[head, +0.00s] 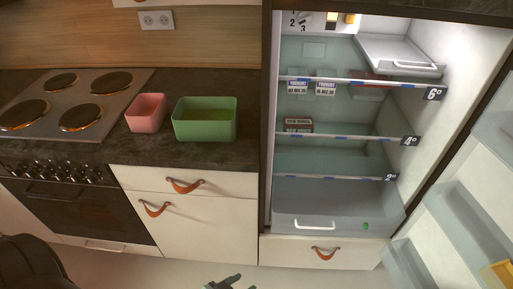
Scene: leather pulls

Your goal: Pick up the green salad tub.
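The green salad tub (205,126) is an open, rectangular box with rounded corners. It stands upright on the dark countertop (185,152), near the fridge and close to the counter's front edge. Its inside looks green, and I cannot tell whether anything lies in it. A gripper (231,280), which seems to be my left one, just shows at the bottom edge. It is far below the tub, in front of the cabinets, and touches nothing that I can see. Its fingers are mostly cut off, so its opening is unclear. My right gripper is not in view.
A smaller pink tub (146,113) stands just left of the green one, with a hob (75,100) further left. The fridge (330,160) is open on the right, its door (465,215) swung out. Drawer fronts with leather pulls (185,186) lie below the counter.

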